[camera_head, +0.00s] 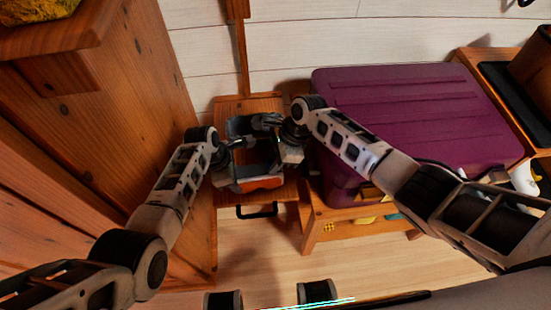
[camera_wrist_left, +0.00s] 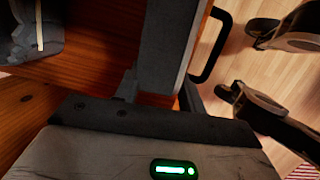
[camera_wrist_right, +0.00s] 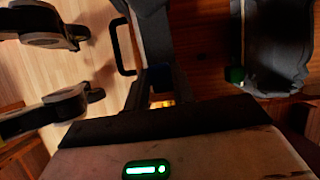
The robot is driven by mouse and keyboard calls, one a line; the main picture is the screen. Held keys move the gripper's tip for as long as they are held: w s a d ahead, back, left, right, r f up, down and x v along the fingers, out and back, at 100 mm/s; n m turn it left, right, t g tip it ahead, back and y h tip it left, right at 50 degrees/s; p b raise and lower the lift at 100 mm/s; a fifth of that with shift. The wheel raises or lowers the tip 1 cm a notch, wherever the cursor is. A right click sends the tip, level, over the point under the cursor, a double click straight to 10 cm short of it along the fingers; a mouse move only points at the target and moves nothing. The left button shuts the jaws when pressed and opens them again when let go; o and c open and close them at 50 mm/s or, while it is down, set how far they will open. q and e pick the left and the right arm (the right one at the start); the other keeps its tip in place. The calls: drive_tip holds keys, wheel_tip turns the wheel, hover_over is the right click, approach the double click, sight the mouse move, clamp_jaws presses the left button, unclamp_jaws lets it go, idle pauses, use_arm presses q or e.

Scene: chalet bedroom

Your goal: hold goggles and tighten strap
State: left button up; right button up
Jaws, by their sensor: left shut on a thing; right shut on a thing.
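The goggles (camera_head: 262,183), with a grey frame and an orange lens, are above the small wooden stand. Their dark grey strap (camera_head: 240,126) loops behind them; it also shows in the right wrist view (camera_wrist_right: 278,50). My left gripper (camera_head: 228,158) is shut on the left side of the goggles; the grey frame (camera_wrist_left: 165,40) rises from its fingers in the left wrist view. My right gripper (camera_head: 289,153) is shut at the right side, where grey material (camera_wrist_right: 152,28) meets its fingers. I cannot tell whether it grips frame or strap there. The fingertips are partly hidden.
A wooden stand (camera_head: 283,193) with a black handle (camera_head: 257,212) is below the goggles. A purple suitcase (camera_head: 410,115) lies on a wooden bench (camera_head: 316,230) to the right. A wooden cabinet (camera_head: 110,110) closes off the left. Bare floor (camera_head: 270,258) lies in front.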

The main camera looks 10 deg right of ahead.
drive_tip(key=shift+s+a, duration=0.15)
drive_tip(key=shift+a, duration=1.7)
drive_tip(key=o, duration=0.8)
drive_tip(key=shift+v, duration=3.05)
use_arm(q)
drive_tip(key=o, duration=1)
